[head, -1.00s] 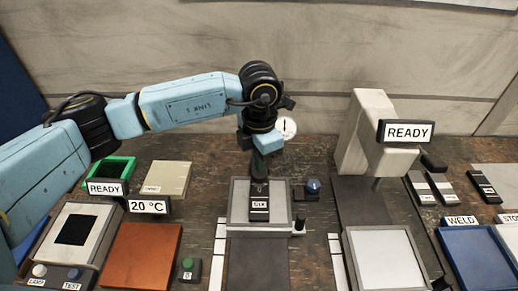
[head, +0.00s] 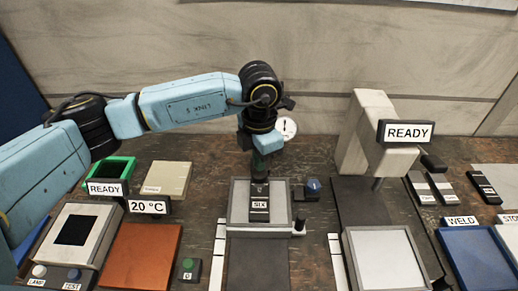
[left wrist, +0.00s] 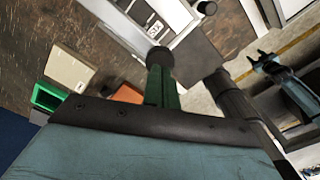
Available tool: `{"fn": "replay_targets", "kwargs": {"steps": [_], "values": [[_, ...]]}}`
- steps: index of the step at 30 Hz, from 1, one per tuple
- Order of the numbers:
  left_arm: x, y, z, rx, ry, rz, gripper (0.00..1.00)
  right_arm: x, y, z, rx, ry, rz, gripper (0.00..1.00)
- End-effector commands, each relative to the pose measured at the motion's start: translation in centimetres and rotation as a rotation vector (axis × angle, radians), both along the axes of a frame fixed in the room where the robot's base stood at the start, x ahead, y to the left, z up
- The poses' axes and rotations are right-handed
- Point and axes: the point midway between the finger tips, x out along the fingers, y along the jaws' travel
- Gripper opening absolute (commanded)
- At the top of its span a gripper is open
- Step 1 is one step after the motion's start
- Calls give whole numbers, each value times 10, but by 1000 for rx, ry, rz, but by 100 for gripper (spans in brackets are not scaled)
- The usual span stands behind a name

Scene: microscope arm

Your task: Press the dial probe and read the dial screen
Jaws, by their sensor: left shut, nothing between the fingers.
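A round white dial (head: 287,127) stands behind my left wrist in the head view, partly covered by it, and its reading is too small to make out. My left gripper (head: 259,176) is shut and empty, pointing down over a dark block labelled SIX (head: 259,205) on a grey platform (head: 240,215). Its green fingers also show in the left wrist view (left wrist: 160,75). I cannot tell whether the tips touch anything; a probe under them is hidden or not distinct. My right gripper (left wrist: 262,59) shows small in the left wrist view, fingers apart, away from the bench.
A blue knob (head: 313,187) sits right of the platform. A grey stand (head: 365,130) carries a READY screen (head: 407,132). A green button (head: 188,268), an orange plate (head: 140,255) and a green-rimmed bin (head: 117,168) lie to the left. A blue tray (head: 478,258) is at right.

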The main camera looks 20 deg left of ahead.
Motion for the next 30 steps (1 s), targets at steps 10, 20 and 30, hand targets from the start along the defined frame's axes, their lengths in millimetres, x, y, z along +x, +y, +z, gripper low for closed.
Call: {"fn": "replay_targets", "kwargs": {"steps": [10, 20, 30], "values": [[0, 0, 0, 0, 0, 0, 0, 0, 0, 0, 0, 0, 0, 46], [0, 0, -7, 0, 0, 0, 0, 1, 0, -6, 0, -1, 0, 46], [0, 0, -25, 0, 0, 0, 0, 1, 0, -22, -1, -1, 0, 46]]}}
